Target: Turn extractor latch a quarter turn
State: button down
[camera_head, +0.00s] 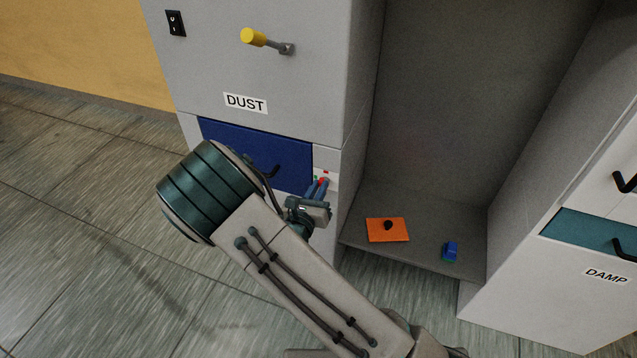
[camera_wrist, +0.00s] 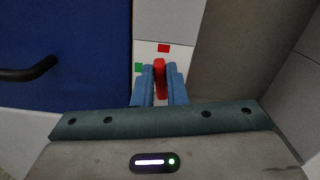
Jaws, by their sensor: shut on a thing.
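The red latch handle (camera_wrist: 160,80) stands on a white plate beside the blue drawer panel. In the wrist view it points roughly up and down the picture. My gripper (camera_wrist: 160,88) has its two blue fingers shut on it, one on each side. A red square mark (camera_wrist: 163,48) is above the handle and a green square mark (camera_wrist: 138,68) is to its left. In the head view my gripper (camera_head: 317,190) is at the latch, low on the DUST cabinet's right side.
The blue drawer (camera_head: 265,153) with a dark handle is left of the latch, under the DUST label (camera_head: 246,103). A yellow-knobbed lever (camera_head: 254,37) sticks out above. An orange plate (camera_head: 387,230) and a blue block (camera_head: 450,251) lie on the grey shelf to the right.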

jog(key=n+p, duration=0.3)
jog(key=p, duration=0.1)
jog(key=shift+a+r+n, duration=0.2)
jog(key=shift+n, duration=0.2)
jog(key=n+p, duration=0.4)
jog(key=shift+w+a+f+p, duration=0.1)
jog(key=shift+a+f+p, duration=0.05)
jog(key=shift+f+p, duration=0.15)
jog(key=shift+a+f+n+p, duration=0.15)
jog(key=shift+n+p, duration=0.5)
jog(key=shift+n, duration=0.6)
jog(key=shift+d+f+n+p, duration=0.1)
jog(key=shift+f+n+p, duration=0.1)
jog(key=shift+n+p, duration=0.8)
jog(key=shift+a+f+n+p, duration=0.15)
jog(key=shift+n+p, duration=0.2)
jog(key=shift+n, duration=1.2)
jog(key=c, duration=1.5)
grip_release()
jog(key=shift+o, duration=0.2)
